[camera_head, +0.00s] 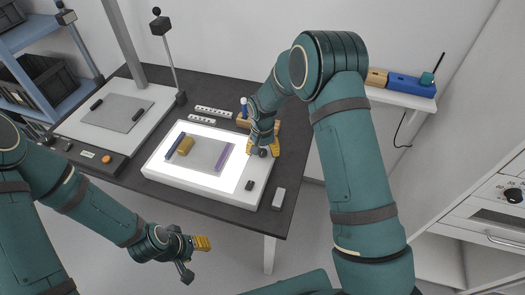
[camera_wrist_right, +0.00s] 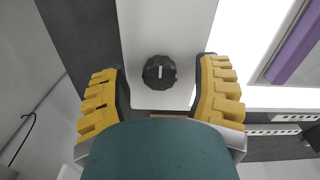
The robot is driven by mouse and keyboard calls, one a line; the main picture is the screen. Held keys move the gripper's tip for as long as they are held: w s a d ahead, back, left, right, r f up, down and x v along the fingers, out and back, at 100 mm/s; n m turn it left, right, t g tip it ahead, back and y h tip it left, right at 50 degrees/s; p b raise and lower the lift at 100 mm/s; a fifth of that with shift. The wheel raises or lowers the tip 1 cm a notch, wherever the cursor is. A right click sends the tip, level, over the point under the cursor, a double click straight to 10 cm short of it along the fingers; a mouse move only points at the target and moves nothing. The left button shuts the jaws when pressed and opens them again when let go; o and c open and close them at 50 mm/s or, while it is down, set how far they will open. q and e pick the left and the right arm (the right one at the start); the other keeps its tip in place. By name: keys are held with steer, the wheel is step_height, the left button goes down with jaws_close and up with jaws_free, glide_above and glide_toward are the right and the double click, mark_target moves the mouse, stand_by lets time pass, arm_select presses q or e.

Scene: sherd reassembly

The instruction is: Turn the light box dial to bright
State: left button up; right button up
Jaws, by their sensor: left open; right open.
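The light box (camera_head: 163,174) lies on the dark table with its top panel glowing white. Its round black dial (camera_wrist_right: 158,72) shows in the right wrist view on the white rim beside the lit panel. A short white mark on the dial stands nearly upright in that view. My right gripper (camera_wrist_right: 162,88) is open, with a yellow finger on each side of the dial and a gap to each. In the head view my right gripper (camera_head: 264,149) is over the far right corner of the light box. My left gripper (camera_head: 194,257) is open and empty, in front of the table.
On the lit panel are a grey sheet (camera_head: 207,153), a tan piece (camera_head: 186,145), a blue bar (camera_head: 175,145) and a purple bar (camera_head: 225,157). A small black part (camera_head: 249,185) sits on the right rim.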

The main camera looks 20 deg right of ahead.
mark_target(262, 151)
step_height(262, 151, up, 12)
steer(key=shift+f, duration=0.15)
stand_by(0.7)
